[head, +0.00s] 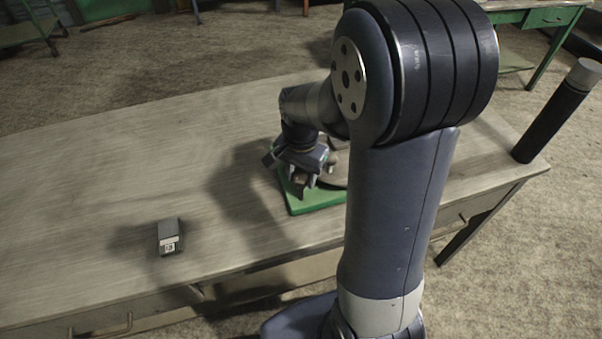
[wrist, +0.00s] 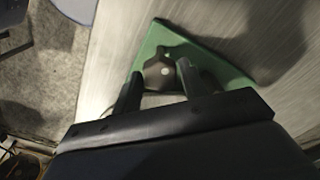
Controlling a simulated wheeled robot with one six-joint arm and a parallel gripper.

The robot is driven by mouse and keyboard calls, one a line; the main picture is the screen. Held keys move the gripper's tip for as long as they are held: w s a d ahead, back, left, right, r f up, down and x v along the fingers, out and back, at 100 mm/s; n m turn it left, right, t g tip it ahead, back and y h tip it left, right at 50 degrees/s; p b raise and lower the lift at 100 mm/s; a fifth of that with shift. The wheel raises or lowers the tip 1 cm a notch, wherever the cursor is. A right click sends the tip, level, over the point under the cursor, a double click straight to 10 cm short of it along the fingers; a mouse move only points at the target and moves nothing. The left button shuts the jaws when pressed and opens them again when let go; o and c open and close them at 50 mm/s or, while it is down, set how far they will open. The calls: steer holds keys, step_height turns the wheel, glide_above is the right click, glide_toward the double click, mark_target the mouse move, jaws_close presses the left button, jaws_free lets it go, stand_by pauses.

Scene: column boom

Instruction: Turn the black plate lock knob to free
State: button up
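A dark lobed knob (wrist: 161,73) with a pale dot at its centre stands on a green base plate (wrist: 232,66) in the wrist view. My gripper (wrist: 160,75) has one finger on each side of the knob. The fingers are apart, with a thin gap visible at the left finger; whether the right finger touches the knob is unclear. In the head view, my gripper (head: 305,188) is low over the green base plate (head: 317,201), and the knob is not clearly visible. My arm covers part of the base there.
The base is on a wooden table (head: 110,160), near its front edge. A small grey box-shaped item (head: 169,237) lies on the table to the left. A dark post (head: 555,112) stands at the right. The left part of the tabletop is mostly clear.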

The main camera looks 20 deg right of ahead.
steer(key=c, duration=0.6)
steer(key=shift+n, duration=0.3)
steer(key=n, duration=0.7)
steer(key=shift+b, duration=0.3)
steer(key=n, duration=1)
steer(key=shift+n, duration=0.3)
